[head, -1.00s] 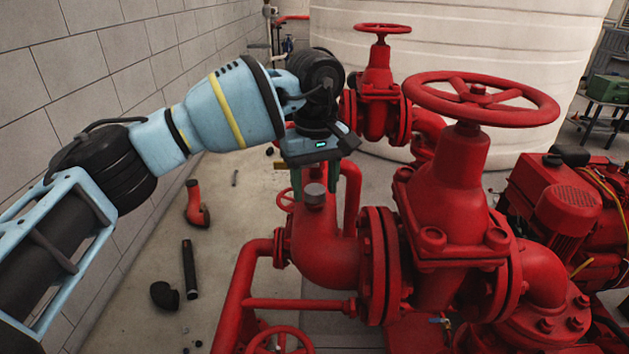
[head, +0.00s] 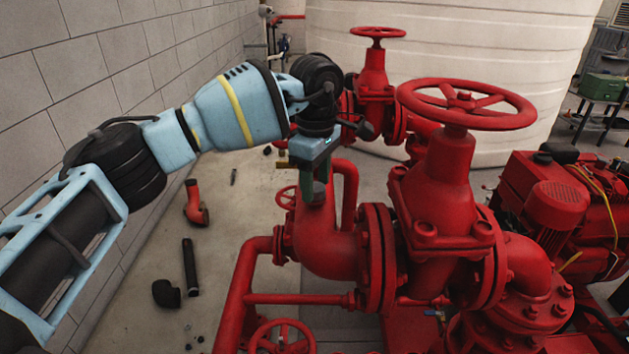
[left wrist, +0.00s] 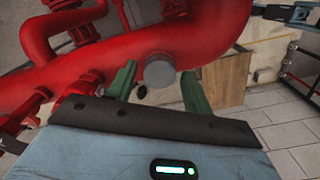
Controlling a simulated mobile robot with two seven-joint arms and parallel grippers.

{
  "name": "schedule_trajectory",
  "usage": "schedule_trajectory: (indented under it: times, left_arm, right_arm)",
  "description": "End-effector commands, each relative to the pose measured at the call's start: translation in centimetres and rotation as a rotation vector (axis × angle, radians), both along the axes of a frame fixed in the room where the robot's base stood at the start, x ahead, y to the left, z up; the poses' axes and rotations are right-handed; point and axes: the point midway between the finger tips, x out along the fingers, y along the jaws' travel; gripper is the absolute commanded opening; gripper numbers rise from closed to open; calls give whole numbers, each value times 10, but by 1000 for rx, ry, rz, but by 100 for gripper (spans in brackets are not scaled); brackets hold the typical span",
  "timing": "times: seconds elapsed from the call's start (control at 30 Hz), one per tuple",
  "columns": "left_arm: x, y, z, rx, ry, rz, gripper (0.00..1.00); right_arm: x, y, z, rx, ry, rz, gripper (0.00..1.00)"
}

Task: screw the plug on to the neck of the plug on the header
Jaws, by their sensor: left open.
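The grey plug (left wrist: 159,70) shows in the left wrist view as a round cap against the red header (left wrist: 205,35), on its neck as far as I can see. My left gripper (left wrist: 160,88) is open, with one green finger on each side of the plug and apparent gaps between. In the head view, the left gripper (head: 313,192) points down over the red header elbow (head: 325,245), and its fingers hide most of the plug there. Whether the plug's thread is engaged cannot be seen. My right gripper is not in view.
A large red valve with a handwheel (head: 466,104) stands right of the gripper, and a smaller valve wheel (head: 379,32) behind it. A red pipe (head: 348,190) rises close beside the gripper. Loose pipe pieces (head: 190,267) lie on the floor at left.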

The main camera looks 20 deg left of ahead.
Motion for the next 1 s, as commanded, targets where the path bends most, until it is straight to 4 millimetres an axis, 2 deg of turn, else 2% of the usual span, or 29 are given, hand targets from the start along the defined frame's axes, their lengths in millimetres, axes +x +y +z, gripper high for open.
schedule_trajectory:
  times: [0.2, 0.67, 1.0]
  left_arm:
    - [0, 0, -4, 1, 5, 114, 51]
    - [1, 1, -3, 1, 5, 114, 51]
    - [1, 1, -3, 1, 5, 113, 6]
  right_arm:
    - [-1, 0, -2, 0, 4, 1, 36]
    - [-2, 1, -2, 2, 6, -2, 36]
    - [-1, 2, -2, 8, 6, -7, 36]
